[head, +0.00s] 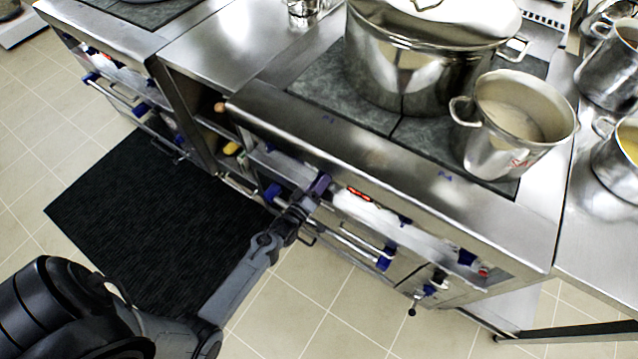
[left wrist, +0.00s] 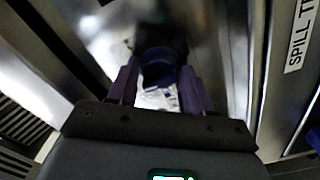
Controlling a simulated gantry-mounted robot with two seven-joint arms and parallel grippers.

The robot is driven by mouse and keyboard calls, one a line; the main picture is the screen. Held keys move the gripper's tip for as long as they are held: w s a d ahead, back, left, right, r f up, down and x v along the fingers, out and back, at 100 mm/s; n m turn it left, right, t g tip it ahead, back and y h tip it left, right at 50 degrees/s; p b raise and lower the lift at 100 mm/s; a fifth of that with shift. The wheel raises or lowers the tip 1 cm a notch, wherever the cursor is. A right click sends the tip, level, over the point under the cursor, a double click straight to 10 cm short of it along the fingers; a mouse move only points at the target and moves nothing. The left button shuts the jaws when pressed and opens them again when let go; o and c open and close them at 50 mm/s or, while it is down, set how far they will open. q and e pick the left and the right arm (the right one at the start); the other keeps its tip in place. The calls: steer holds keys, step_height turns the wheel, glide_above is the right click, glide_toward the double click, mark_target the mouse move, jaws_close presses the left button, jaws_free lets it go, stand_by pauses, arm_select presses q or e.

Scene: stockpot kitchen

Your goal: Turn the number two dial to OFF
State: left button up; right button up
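My left gripper (head: 318,186) is at the front panel of the stove (head: 395,148), below its front edge. In the left wrist view, its two purple fingers (left wrist: 160,82) stand apart, with a dark blue dial (left wrist: 158,66) between them. I cannot tell whether they touch it. In the head view the gripper hides this dial. The dial's number and setting are not readable. Another blue dial (head: 466,257) shows farther right on the panel, below a blue "2" mark on the stove top (head: 446,176). My right gripper is not in view.
A large lidded stockpot (head: 420,65) and a smaller open pot (head: 515,120) stand on the stove. A handle rail (head: 360,242) runs along the front below the panel. A black mat (head: 165,215) lies on the tiled floor. A "SPILL" label (left wrist: 300,38) is beside the gripper.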

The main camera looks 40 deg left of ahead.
arm_select(q)
steer(key=shift+o, duration=1.4)
steer(key=s+d+p, duration=0.1)
steer(key=s+p, duration=0.1)
steer(key=s, duration=0.8)
steer(key=shift+s+d, duration=0.25)
steer(key=shift+s, duration=0.1)
